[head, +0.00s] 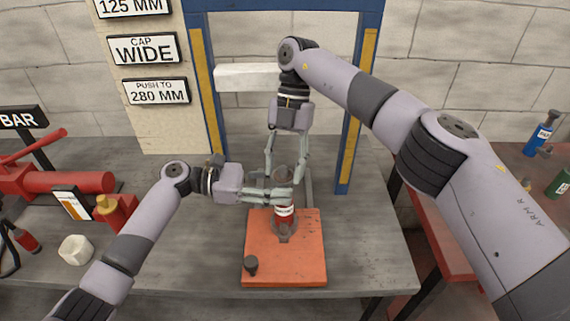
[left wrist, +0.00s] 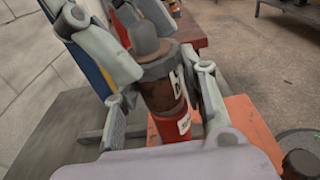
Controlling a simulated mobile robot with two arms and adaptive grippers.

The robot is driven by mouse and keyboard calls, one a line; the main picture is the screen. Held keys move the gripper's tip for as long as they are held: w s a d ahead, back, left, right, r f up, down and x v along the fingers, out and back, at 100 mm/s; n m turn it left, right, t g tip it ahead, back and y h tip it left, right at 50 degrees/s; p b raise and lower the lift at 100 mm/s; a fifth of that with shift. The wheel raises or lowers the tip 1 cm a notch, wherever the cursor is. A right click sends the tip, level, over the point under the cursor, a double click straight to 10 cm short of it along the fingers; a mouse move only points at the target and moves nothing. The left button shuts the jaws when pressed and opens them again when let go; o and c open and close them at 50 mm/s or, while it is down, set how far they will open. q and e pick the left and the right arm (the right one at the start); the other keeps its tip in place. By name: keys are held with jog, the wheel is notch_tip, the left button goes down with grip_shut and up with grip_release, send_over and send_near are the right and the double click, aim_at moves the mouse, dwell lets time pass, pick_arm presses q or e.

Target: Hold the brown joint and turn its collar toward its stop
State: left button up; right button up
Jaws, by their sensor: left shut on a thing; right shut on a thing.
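The brown joint (head: 283,182) stands upright on an orange plate (head: 310,262); it also shows in the left wrist view (left wrist: 161,94). Below its brown part is a red section with a white label. A dark collar (left wrist: 158,66) circles its upper end, under a grey rounded top. My left gripper (head: 287,196) comes in level from the left and is shut on the joint's body, one finger on each side. My right gripper (head: 284,172) points down from above and is shut around the joint's upper end. Its fingers partly hide the collar in the head view.
A small dark knob (head: 251,265) stands on the plate's front left corner. A blue and yellow frame (head: 200,80) rises behind. Red tools (head: 75,185) and a pale block (head: 76,249) are on the left. The bench right of the plate is clear.

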jog(key=shift+d, duration=0.1)
jog(key=o, duration=1.2)
jog(key=shift+c, duration=0.2)
jog(key=shift+m, duration=0.3)
